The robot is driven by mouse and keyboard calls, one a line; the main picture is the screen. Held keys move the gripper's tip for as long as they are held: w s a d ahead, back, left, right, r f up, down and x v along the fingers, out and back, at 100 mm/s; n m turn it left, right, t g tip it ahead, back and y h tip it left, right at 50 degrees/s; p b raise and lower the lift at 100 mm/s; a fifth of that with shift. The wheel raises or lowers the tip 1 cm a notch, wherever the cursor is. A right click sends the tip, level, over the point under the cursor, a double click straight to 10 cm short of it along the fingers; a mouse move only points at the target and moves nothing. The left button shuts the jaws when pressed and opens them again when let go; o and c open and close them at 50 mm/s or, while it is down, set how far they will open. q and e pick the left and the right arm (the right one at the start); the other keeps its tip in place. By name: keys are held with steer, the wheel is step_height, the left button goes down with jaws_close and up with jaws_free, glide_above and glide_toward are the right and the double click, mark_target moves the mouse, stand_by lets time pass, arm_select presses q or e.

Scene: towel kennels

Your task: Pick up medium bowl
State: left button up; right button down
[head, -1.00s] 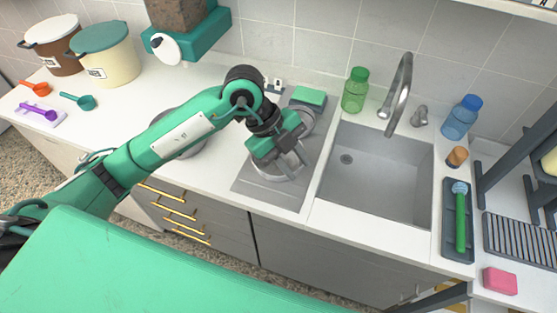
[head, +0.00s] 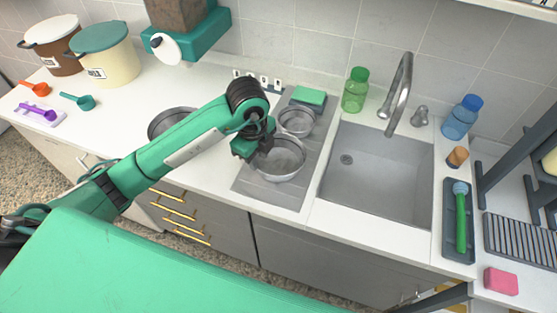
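Three round metal bowls show. The medium bowl (head: 280,163) sits on the grey drainboard left of the sink. A small bowl (head: 297,122) stands just behind it. The large bowl (head: 168,121) is on the white counter to the left, partly hidden by my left arm. My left gripper (head: 253,146) is at the left rim of the medium bowl. Its fingertips are hidden or too small to make out, so I cannot tell whether they touch the bowl or how far they are apart. My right gripper is out of view.
The sink (head: 375,175) is empty, with a curved faucet (head: 402,90) behind it. A green sponge (head: 309,96) and green bottle (head: 355,90) stand at the back. A blue bottle (head: 461,117) and brush tray (head: 458,235) are on the right. Canisters (head: 107,55) are at the far left.

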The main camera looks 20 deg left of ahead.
mark_target(262, 169)
arm_select(q)
steer(key=f, duration=0.1)
steer(key=f+p, duration=0.1)
steer(key=f, duration=0.1)
steer(key=f+p, duration=0.1)
steer(key=f, duration=0.1)
steer(key=shift+w+d+f, duration=0.2)
steer(key=shift+d, duration=0.15)
steer(key=shift+f, duration=0.25)
jaws_close()
